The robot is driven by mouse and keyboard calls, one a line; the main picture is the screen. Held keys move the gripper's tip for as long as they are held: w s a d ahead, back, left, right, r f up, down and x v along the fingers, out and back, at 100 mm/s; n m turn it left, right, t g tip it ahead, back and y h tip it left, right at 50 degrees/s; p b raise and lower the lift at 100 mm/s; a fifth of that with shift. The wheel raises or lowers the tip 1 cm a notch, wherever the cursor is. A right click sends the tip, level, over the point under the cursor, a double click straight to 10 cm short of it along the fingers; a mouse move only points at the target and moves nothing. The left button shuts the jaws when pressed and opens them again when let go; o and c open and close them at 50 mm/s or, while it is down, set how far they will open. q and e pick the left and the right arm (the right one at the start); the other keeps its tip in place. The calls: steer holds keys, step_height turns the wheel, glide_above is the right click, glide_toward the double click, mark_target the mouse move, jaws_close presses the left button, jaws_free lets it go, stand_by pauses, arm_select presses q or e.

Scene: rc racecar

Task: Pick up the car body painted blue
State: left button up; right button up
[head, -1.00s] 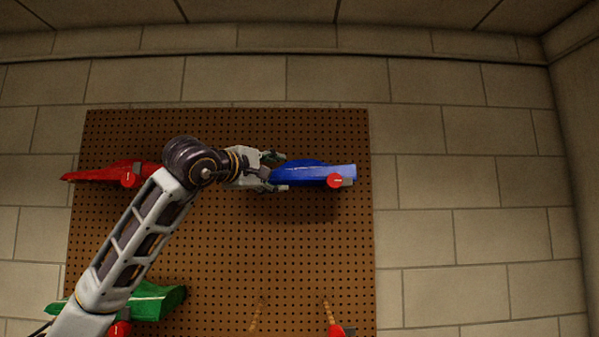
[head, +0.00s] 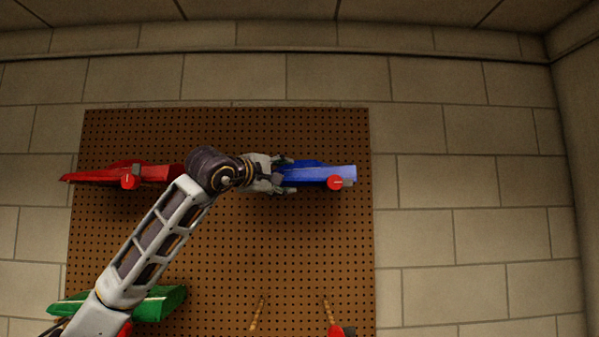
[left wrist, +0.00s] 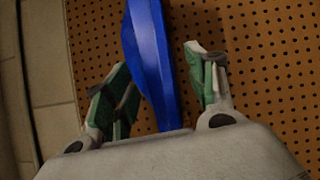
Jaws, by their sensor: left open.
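The blue car body (head: 325,172) hangs on the upper right of the pegboard, beside a red round peg holder. My left gripper (head: 285,174) is at its left end, with the fingers open above and below it. In the left wrist view the blue car body (left wrist: 150,60) runs between the two open green-padded fingers of the left gripper (left wrist: 160,80). The left finger looks close to its side, and a gap shows on the right. I cannot tell whether either finger touches it. My right gripper is not in view.
The brown pegboard (head: 225,255) is on a block wall (head: 460,180). A green car body (head: 160,303) is at lower left. Two thin pegs (head: 257,312) are at the lower middle. The pegboard's middle is clear.

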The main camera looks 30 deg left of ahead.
arm_select(q)
steer(key=shift+w+d+r, duration=0.1)
steer(key=shift+w, duration=0.95)
steer(key=c, duration=1.1)
